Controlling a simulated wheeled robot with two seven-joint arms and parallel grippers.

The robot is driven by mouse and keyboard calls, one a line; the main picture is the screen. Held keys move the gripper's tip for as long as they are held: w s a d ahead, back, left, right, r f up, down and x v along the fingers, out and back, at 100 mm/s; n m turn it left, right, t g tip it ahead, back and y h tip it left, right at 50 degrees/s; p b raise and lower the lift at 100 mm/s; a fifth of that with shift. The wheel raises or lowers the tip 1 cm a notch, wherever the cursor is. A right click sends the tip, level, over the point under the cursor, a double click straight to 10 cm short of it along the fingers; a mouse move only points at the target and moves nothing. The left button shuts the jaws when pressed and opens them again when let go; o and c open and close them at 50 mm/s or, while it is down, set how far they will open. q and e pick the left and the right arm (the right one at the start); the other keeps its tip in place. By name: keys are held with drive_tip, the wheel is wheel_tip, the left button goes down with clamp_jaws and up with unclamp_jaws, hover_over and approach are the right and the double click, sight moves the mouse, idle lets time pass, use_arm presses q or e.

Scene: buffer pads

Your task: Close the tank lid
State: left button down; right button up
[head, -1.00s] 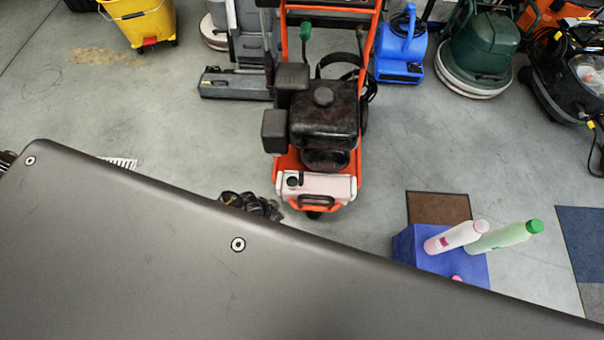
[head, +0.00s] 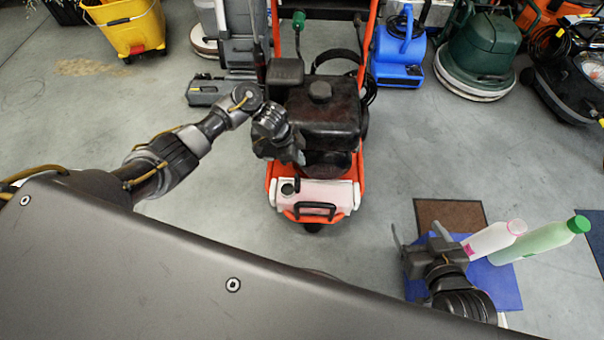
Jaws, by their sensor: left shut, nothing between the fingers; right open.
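The pale pink-and-white tank (head: 325,194) sits low at the front of an orange-framed machine. A dark round opening or cap (head: 288,189) is at the tank's left top, with a small black piece upright beside it; I cannot tell how far the lid is open. My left gripper (head: 299,160) is shut and empty, pointing down in front of the black engine, just above and behind the tank's left end. It looks apart from the lid. My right gripper (head: 420,238) is open at the lower right, over the blue box, left of the bottles.
The black engine (head: 325,115) rises behind the tank. A yellow bucket (head: 135,28) and a blue blower (head: 398,60) stand further back.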

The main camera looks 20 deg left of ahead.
sight(299, 179)
use_arm(q)
drive_tip(key=shift+f+b, duration=2.65)
drive_tip(key=shift+f, duration=2)
use_arm(e)
drive_tip(key=a+r+n+t+y, duration=0.1)
drive_tip(key=a+r+t+y, duration=0.1)
drive_tip(key=r+t+y, duration=0.2)
drive_tip(key=a+r+n+t+y, duration=0.1)
drive_tip(key=a+r+t+y, duration=0.2)
drive_tip(key=r+t, duration=0.3)
drive_tip(key=shift+a+r+y, duration=0.25)
drive_tip(key=shift+r+y, duration=0.35)
drive_tip(key=shift+r, duration=1.75)
use_arm(q)
drive_tip(key=shift+a, duration=0.15)
